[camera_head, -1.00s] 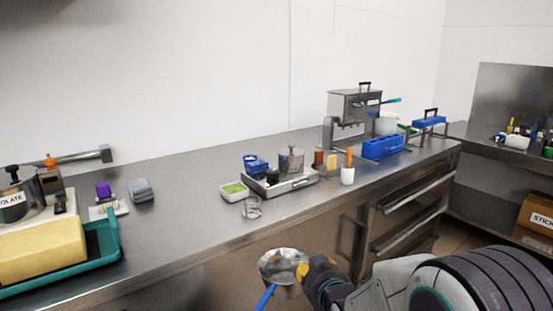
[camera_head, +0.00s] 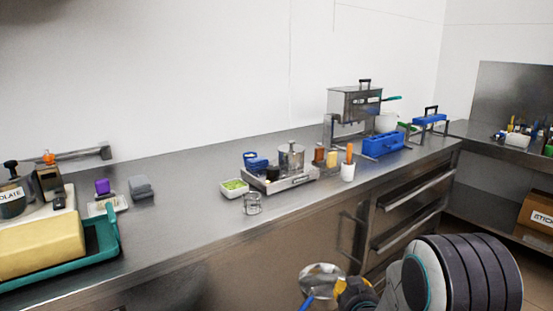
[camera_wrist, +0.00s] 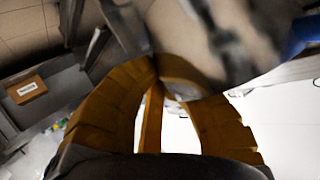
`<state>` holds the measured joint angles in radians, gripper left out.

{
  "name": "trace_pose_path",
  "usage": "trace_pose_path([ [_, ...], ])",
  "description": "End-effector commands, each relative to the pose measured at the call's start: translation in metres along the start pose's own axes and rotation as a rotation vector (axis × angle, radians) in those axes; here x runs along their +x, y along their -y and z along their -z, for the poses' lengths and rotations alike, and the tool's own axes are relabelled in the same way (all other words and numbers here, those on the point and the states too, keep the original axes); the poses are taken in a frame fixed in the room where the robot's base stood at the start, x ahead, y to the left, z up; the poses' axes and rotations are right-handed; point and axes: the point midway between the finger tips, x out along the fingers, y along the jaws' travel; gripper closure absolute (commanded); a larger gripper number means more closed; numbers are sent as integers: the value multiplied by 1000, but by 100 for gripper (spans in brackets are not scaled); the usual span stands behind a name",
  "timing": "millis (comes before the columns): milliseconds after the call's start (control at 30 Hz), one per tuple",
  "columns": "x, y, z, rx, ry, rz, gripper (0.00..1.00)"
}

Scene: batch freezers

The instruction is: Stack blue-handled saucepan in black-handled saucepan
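The blue-handled saucepan (camera_head: 322,275) is a shiny steel pan at the bottom of the head view, in front of the counter and apart from it. Its blue handle (camera_head: 307,304) points down and left. My gripper (camera_head: 345,288) is at the pan's right side and appears shut on its rim or wall. In the wrist view my yellow fingers (camera_wrist: 158,75) close together at the blurred pan (camera_wrist: 185,30), and a blue piece (camera_wrist: 304,35) shows at the right edge. I cannot make out a black-handled saucepan in either view.
The steel counter (camera_head: 190,225) has free room at its middle left. A tray (camera_head: 283,184) with a steel pot (camera_head: 291,158), a green-filled dish (camera_head: 234,188) and a glass (camera_head: 252,204) stand mid-counter. A teal tray (camera_head: 108,235) is at left. Drawers (camera_head: 412,210) lie below the counter.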

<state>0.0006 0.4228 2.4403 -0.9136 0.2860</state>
Motion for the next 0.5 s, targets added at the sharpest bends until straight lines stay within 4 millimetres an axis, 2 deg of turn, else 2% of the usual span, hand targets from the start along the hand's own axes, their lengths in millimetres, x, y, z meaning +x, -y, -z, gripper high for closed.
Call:
trace_pose_path([
  [33,-2,3,9,1,-2,1,100],
  [500,-8,16,52,0,1,0,100],
])
